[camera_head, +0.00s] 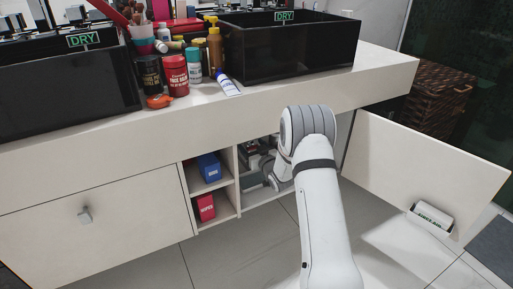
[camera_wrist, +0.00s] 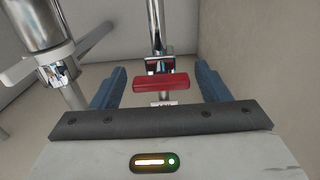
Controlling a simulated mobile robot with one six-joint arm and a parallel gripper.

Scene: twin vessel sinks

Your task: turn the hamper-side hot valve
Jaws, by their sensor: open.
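A valve with a red bar handle (camera_wrist: 161,82) shows in the middle of the wrist view, below a chrome pipe (camera_wrist: 156,25). A small label under the handle is too small to read. My gripper (camera_wrist: 160,70) is open, with one blue finger to the left of the handle and one to the right. Gaps show between the handle and both fingers. In the head view my arm reaches into the open cabinet under the right sink, and the valve cannot be made out there.
A thick chrome pipe (camera_wrist: 35,25) with a grey fitting stands close on the left. The open cabinet door (camera_head: 425,165) lies right of my arm. Shelves with a blue box (camera_head: 209,167) and a red box (camera_head: 205,207) lie left. A wicker hamper (camera_head: 438,95) stands beyond the counter's right end.

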